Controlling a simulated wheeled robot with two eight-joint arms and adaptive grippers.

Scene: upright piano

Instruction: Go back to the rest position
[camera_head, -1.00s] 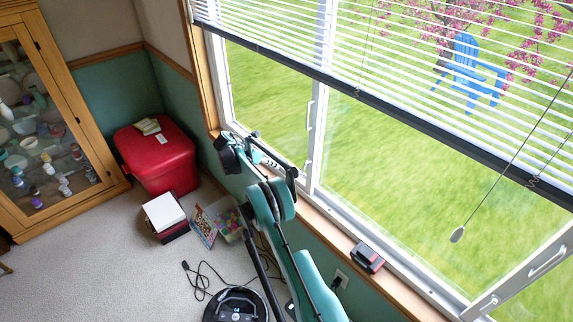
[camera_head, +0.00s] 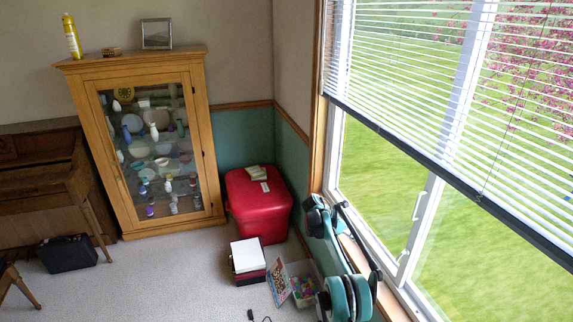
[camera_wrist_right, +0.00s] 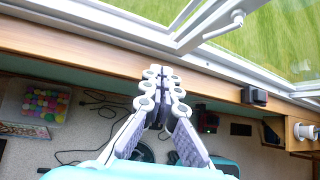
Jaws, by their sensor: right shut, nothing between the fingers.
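My right gripper (camera_wrist_right: 162,73) shows in the right wrist view. Its grey fingers are together with nothing between them, in front of the wooden window sill (camera_wrist_right: 100,45) and above the floor. In the head view a teal and black arm of mine (camera_head: 345,265) rises from the bottom edge beside the window; its gripper cannot be made out clearly there. My left gripper is in neither view.
The window frame (camera_head: 414,235) and blinds (camera_head: 420,80) are close to the arm. A red bin (camera_head: 258,205), a stacked box (camera_head: 247,258) and a tub of colourful pieces (camera_head: 304,288) stand nearby. A glass cabinet (camera_head: 150,150) is further back. Carpet at left-centre is clear.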

